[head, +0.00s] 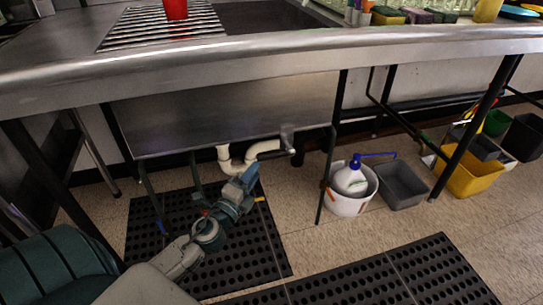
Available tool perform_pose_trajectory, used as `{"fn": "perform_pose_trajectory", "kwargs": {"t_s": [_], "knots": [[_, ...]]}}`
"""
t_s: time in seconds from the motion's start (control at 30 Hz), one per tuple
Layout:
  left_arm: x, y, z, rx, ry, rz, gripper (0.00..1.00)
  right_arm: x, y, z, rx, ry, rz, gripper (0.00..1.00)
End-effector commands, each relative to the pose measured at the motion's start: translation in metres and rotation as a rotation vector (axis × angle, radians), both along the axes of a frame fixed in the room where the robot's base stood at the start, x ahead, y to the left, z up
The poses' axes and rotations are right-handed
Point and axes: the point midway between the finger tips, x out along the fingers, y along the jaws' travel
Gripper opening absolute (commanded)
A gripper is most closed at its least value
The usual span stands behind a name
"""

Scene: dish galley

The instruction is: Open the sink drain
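The sink basin (230,112) hangs under the steel counter, and its inside shows only in part from above. A cream drain pipe (226,160) with a U-bend runs below the basin. A dark lever handle (272,154) sticks out to the left from a grey fitting (287,135) at the pipe's right end. My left gripper (252,171) is under the basin, just below the lever's left end and in front of the pipe. Whether it touches the lever, and whether its fingers are apart, I cannot tell. My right gripper is not in view.
Dark table legs (332,150) stand right of the pipe. A white bucket (347,202) with a bottle, a grey bin (402,186) and a yellow bin (470,175) stand on the floor to the right. Black perforated mats (270,250) cover part of the floor. A red cup (176,9) stands on the drainboard.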

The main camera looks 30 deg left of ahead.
Motion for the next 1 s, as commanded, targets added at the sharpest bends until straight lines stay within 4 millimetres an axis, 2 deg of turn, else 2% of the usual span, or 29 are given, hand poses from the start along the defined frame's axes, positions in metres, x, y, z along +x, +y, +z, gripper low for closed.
{"fn": "perform_pose_trajectory", "kwargs": {"t_s": [0.07, 0.3, 0.5, 0.9, 1.0], "knots": [[0.015, 0.001, 0.007, -0.004, -0.004, 0.002, 0.35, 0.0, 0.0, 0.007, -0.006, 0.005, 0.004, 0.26], [0.058, 0.004, 0.012, -0.005, -0.002, 0.002, 0.35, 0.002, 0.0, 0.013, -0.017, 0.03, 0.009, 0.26], [0.082, 0.006, 0.014, -0.004, -0.001, 0.001, 0.35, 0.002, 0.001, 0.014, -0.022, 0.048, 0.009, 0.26], [0.09, 0.006, 0.013, -0.003, 0.001, 0.0, 0.35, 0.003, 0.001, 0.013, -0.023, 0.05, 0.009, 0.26], [0.09, 0.006, 0.012, -0.003, 0.001, 0.0, 0.17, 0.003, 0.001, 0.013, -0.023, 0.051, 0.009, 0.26]]}}
